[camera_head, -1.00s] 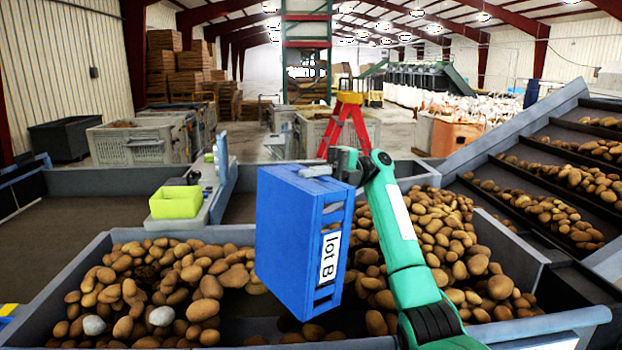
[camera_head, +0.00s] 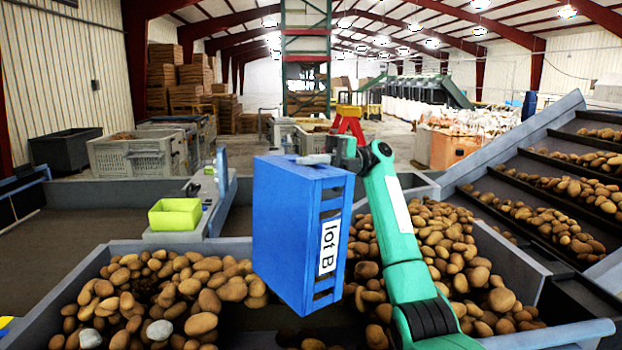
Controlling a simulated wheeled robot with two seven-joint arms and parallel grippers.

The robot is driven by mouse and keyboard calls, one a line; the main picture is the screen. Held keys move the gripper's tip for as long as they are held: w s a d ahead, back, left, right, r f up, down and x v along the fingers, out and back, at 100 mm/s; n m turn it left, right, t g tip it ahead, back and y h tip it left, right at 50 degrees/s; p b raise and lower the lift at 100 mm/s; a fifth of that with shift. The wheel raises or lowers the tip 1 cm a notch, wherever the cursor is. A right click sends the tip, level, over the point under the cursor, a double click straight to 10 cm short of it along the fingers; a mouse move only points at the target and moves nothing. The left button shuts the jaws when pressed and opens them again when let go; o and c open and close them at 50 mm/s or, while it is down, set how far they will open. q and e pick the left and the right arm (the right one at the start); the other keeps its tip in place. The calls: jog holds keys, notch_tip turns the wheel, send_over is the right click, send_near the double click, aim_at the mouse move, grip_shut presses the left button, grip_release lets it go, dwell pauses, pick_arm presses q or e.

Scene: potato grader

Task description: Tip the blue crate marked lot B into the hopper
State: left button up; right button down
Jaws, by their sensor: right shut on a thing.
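The blue crate (camera_head: 280,230) marked lot B hangs in the middle of the view, turned on its side, its label running vertically on the slatted face. My right gripper (camera_head: 325,160) is shut on the crate's upper edge. The crate is over the grey hopper (camera_head: 90,262), which holds many brown potatoes (camera_head: 190,290) on both sides of it. The crate's inside is turned away from view, so I cannot tell whether it is empty. My left gripper is not in view.
A yellow-green bin (camera_head: 175,214) stands on a ledge behind the hopper. An inclined conveyor (camera_head: 560,185) with potatoes rises at the right. A red stepladder (camera_head: 348,122) and grey crates (camera_head: 135,155) stand on the floor behind.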

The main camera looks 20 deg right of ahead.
aim_at(278, 177)
jog(key=s+a+h+b, duration=0.1)
jog(key=a, duration=0.2)
jog(key=a+f+t+h+b, duration=0.1)
jog(key=a, duration=0.2)
jog(key=s+a+h, duration=0.1)
jog(key=a+h, duration=0.1)
jog(key=a, duration=0.1)
jog(key=shift+s+f+b, duration=0.3)
jog(key=shift+f+b, duration=0.05)
jog(key=shift+b, duration=0.05)
jog(key=s+a+f+t+h, duration=0.1)
jog(key=a+h, duration=0.1)
jog(key=a, duration=0.3)
jog(key=s+a+h+p, duration=0.1)
jog(key=s+a+h, duration=0.1)
jog(key=a, duration=0.3)
jog(key=shift+a+f+t+h, duration=0.25)
jog(key=shift+f+t+h, duration=0.15)
jog(key=shift+h, duration=0.1)
